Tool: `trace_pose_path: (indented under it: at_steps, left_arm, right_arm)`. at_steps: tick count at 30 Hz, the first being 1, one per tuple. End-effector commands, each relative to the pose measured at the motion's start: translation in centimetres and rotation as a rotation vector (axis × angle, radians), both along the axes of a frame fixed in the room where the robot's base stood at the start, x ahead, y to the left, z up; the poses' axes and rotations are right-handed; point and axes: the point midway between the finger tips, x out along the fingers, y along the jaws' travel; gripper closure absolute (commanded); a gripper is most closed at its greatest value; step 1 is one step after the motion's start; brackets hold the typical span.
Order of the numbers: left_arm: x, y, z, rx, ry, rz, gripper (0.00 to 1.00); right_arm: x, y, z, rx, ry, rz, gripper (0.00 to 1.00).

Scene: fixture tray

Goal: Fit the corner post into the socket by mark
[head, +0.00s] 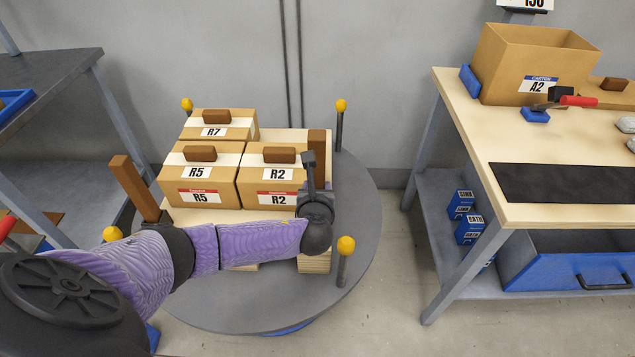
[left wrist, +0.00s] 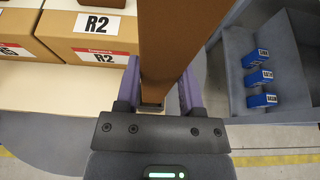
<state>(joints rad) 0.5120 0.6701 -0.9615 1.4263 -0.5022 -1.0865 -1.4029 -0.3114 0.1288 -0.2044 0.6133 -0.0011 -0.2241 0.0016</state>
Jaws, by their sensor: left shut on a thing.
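A brown corner post (head: 317,150) stands about upright at the right end of the pallet (head: 200,215), beside the R2 box. My left gripper (head: 314,185) is shut on it. In the left wrist view the same post (left wrist: 168,45) runs up between the purple fingers of my left gripper (left wrist: 160,90). The post's lower end is hidden in the head view, so I cannot tell whether it sits in a socket. Another brown post (head: 138,188) stands tilted at the pallet's left side. No socket mark is readable. My right gripper is not in view.
Boxes R7 (head: 222,124), R5 (head: 200,176) and R2 (head: 268,180) fill much of the pallet. It lies on a round grey turntable (head: 350,210) with several yellow-topped poles (head: 345,246). A workbench (head: 470,130) with carton A2 (head: 530,65) stands at right.

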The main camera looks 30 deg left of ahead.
Motion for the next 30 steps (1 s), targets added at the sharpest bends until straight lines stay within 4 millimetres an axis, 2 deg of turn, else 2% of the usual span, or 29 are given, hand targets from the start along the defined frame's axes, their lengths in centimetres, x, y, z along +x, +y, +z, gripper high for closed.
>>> trace_pose_path:
  at_steps: [2,10,30]
  left_arm:
    - [0.0,0.0,-0.5,0.0,0.0,0.001,1.0]
    - [0.0,0.0,-0.3,0.001,-0.001,0.0,1.0]
    - [0.0,0.0,-0.4,0.0,0.0,0.001,1.0]
  right_arm:
    - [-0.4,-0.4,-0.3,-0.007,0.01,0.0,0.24]
    - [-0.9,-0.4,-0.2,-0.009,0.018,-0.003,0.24]
    - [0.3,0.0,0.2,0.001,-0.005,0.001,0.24]
